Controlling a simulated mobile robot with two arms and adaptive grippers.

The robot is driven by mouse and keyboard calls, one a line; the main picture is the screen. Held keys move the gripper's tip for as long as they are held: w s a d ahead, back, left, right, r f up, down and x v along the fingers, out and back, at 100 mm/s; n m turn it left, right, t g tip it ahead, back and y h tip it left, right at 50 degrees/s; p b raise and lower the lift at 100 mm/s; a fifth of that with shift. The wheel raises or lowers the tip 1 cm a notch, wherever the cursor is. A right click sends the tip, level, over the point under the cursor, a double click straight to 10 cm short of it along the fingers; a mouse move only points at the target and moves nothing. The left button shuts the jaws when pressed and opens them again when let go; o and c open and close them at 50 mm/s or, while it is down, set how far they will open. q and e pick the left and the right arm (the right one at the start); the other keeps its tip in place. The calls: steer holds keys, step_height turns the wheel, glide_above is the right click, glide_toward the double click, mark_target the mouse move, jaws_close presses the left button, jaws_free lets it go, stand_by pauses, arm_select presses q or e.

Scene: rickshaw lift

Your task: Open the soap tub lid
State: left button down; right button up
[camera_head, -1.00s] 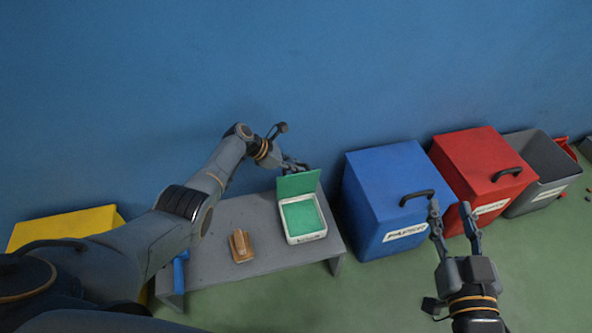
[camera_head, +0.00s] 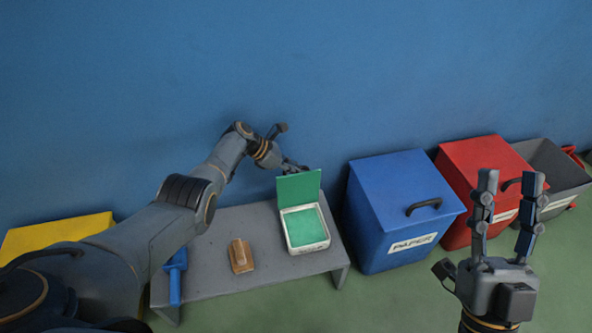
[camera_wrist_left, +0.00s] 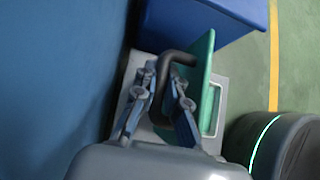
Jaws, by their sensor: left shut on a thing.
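The soap tub (camera_head: 327,245) is a white box with a green inside, standing on the grey bench. Its green lid (camera_head: 299,187) stands raised, roughly upright, along the tub's back edge. My left gripper (camera_head: 292,167) is behind the lid, partly hidden by it. In the left wrist view my left gripper (camera_wrist_left: 162,85) is shut on the dark lid handle (camera_wrist_left: 178,57), beside the green lid (camera_wrist_left: 203,70). My right gripper (camera_head: 510,180) is open and empty, in front of the bins at the right.
The grey bench (camera_head: 215,282) also carries a brown brush-like block (camera_head: 241,256). A blue tool (camera_head: 175,275) hangs at its left end. A blue bin (camera_head: 400,190), red bin (camera_head: 470,160) and grey bin (camera_head: 555,160) stand to the right. A blue wall is close behind.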

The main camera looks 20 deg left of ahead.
arm_select(q)
steer(key=c, duration=1.7)
jaws_free()
steer(key=shift+o, duration=0.2)
steer(key=v, duration=1.2)
